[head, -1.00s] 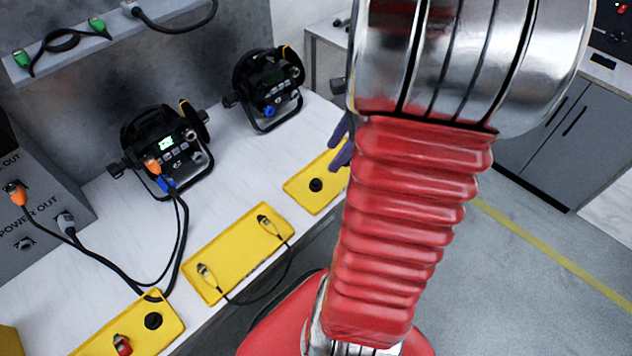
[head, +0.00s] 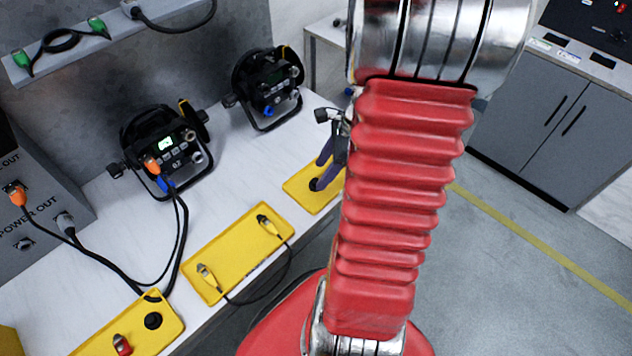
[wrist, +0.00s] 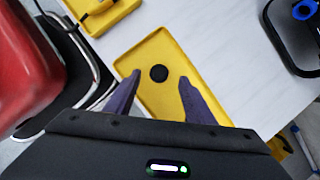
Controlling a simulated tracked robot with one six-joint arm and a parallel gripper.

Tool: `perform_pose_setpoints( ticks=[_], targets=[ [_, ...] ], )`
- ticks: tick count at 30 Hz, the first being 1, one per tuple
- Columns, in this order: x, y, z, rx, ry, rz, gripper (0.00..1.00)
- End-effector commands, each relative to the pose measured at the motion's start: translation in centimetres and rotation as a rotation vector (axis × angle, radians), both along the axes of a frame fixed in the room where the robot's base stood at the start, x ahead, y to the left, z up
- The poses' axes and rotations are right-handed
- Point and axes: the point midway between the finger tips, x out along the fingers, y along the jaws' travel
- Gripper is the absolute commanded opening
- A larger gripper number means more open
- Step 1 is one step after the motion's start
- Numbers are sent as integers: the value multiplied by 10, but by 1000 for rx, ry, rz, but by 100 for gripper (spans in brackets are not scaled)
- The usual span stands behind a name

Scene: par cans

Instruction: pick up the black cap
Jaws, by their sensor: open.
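A round black cap (wrist: 158,73) lies in a yellow tray (wrist: 158,35) in the wrist view. My gripper (wrist: 160,80) is open, with one purple finger on each side of the cap and a gap to both. In the head view the same cap (head: 315,184) sits in the yellow tray (head: 300,193) on the right, partly hidden by my gripper (head: 323,170). A second black cap (head: 153,320) lies in the front left yellow tray (head: 125,325) beside a red connector (head: 122,344).
A middle yellow tray (head: 232,262) holds a cable with two connectors. Two black par cans (head: 165,150) (head: 267,88) stand on the white table behind the trays. A grey power box (head: 35,205) stands at the left.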

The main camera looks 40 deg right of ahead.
Motion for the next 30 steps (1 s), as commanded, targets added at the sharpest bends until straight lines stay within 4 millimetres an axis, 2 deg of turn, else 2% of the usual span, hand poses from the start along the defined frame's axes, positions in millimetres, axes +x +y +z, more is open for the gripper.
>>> perform_pose_setpoints(
  ticks=[3,9,26,30],
  targets=[
    [2,6,-17,3,3,1,49],
    [8,11,-34,1,1,1,49],
    [9,11,-35,0,0,1,49],
    [9,11,-35,0,0,1,41]
  ],
)
